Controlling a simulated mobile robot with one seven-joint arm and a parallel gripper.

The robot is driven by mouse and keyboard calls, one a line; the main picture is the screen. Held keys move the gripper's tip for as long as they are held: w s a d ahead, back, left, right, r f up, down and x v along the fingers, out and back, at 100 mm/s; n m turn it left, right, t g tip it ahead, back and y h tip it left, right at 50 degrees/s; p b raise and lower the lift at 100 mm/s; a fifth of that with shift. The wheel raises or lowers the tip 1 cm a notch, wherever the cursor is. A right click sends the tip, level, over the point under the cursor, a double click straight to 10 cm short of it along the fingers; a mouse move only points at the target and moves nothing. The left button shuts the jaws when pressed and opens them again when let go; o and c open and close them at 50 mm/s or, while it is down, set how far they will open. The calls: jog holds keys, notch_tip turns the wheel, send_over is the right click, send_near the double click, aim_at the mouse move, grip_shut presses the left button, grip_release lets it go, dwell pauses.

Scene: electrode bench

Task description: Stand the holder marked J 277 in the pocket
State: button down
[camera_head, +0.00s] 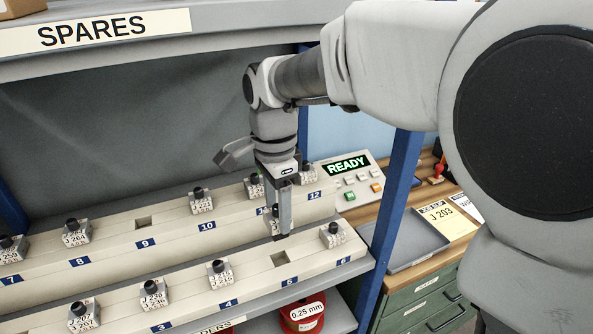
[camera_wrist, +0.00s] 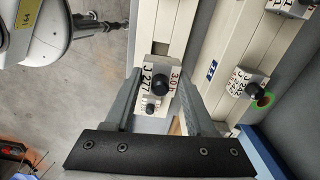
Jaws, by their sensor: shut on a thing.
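My gripper (camera_head: 282,232) is above the front rail, between its pockets and the back row. In the wrist view my gripper (camera_wrist: 160,78) is shut on the holder marked J 277 (camera_wrist: 151,72), a pale block with a black knob, also marked 3.0. In the head view a finger mostly hides this holder (camera_head: 274,226). An empty square pocket (camera_head: 280,260) lies in the front rail near label 5, just below the gripper. Another empty pocket (camera_head: 144,222) is in the back rail above label 9. The held holder appears apart from both pockets.
Front-row holders stand near labels 3, 4 (camera_head: 220,272) and 6 (camera_head: 332,235). Back-row holders include one by label 10 (camera_head: 202,202). A blue post (camera_head: 397,195) stands at right, beside a grey tray (camera_head: 412,245) and a panel reading READY (camera_head: 346,164). The SPARES shelf (camera_head: 200,42) overhangs.

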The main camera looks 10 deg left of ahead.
aim_at(278, 233)
jog(key=shift+f+b, duration=2.75)
jog(key=shift+f, duration=0.3)
jog(key=shift+p, duration=0.4)
jog(key=shift+f+b, duration=1)
jog(key=shift+f, duration=0.65)
jog(key=shift+c, duration=0.8)
grip_release()
notch_tip(278, 233, up, 7)
jog(key=shift+r+p, duration=0.15)
jog(key=shift+p, duration=0.4)
jog(key=shift+r, duration=0.15)
